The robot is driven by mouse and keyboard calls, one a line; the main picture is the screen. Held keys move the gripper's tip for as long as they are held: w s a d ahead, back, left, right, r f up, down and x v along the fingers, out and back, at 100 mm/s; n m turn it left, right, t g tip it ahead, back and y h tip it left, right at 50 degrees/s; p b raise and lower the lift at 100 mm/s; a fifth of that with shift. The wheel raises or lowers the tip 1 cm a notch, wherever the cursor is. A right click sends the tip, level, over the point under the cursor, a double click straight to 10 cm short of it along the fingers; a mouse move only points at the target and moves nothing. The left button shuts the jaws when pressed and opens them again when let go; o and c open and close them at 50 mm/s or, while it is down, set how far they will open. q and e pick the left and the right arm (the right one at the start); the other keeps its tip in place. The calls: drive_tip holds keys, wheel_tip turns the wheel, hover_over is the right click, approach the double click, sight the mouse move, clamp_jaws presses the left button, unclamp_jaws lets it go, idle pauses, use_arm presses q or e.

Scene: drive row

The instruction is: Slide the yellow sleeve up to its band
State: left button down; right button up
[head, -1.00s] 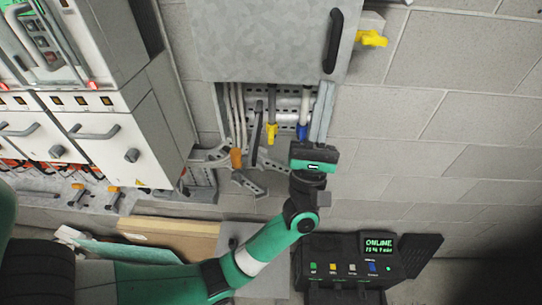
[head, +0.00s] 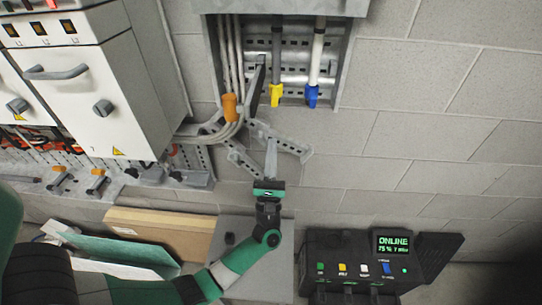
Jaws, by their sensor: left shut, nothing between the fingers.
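The yellow sleeve (head: 277,95) sits at the lower end of a grey cable (head: 277,45) inside the open wall cabinet. I cannot make out its band clearly on the cable. My left gripper (head: 271,145) is below the sleeve, apart from it, with its fingers pointing up the picture in front of a grey bracket. It is shut and empty. My right gripper is not in view.
A blue sleeve (head: 312,95) hangs on a white cable right of the yellow one. An orange sleeve (head: 230,107) is on cables to the left. Grey brackets (head: 287,141) stick out below the cabinet (head: 349,50). A black console (head: 345,262) stands lower right.

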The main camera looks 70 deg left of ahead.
sight(273, 97)
use_arm(q)
drive_tip(key=w+a+r+p, duration=0.1)
drive_tip(key=a+r+p, duration=0.2)
drive_tip(key=r, duration=0.4)
drive_tip(key=shift+w+r, duration=0.25)
drive_tip(key=shift+w, duration=0.05)
drive_tip(key=shift+r, duration=0.1)
wheel_tip(273, 97, up, 13)
drive_tip(key=p, duration=0.6)
drive_tip(key=shift+f, duration=0.2)
drive_tip(key=shift+s+r, duration=0.1)
